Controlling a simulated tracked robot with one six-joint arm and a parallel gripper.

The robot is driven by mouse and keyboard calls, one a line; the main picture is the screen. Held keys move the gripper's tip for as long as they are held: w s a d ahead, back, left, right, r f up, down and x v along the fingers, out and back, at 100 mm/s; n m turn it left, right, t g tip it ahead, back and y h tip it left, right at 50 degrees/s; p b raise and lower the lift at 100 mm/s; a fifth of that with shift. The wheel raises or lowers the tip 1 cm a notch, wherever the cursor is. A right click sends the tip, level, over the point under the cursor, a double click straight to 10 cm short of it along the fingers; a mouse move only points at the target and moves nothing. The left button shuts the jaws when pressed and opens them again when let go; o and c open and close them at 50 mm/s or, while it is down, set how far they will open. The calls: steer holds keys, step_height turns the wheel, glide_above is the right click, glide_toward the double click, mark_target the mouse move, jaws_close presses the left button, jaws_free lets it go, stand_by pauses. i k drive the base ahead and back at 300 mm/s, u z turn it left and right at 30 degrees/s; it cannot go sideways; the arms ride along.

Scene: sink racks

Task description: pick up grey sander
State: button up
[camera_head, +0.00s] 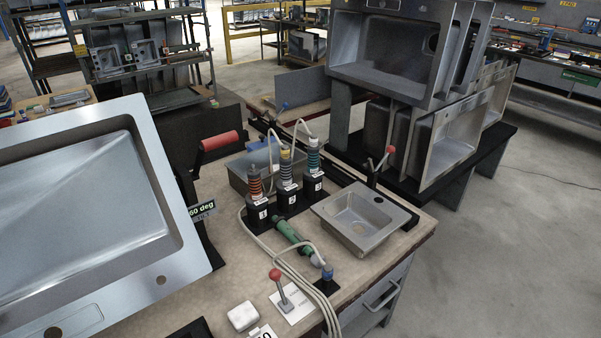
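Three upright tools stand in a row of black numbered holders on the workbench. The middle one (286,172) has a grey banded body with a yellowish part near its top, and looks like the grey sander. It stands upright between an orange-banded tool (255,184) on its left and a teal-banded tool (313,158) on its right. Pale hoses run up to these tools. Its lower end is hidden in its black holder. My gripper is not in view.
A large tilted sink (165,150) fills the left side. A small sink (383,243) lies right of the holders. A green tool (288,230) and a red-knobbed lever (277,283) are in front. Stacked sinks (345,75) stand behind right.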

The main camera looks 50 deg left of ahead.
mark_target(287, 185)
steer(key=i, duration=2.55)
steer(key=u, duration=2.7)
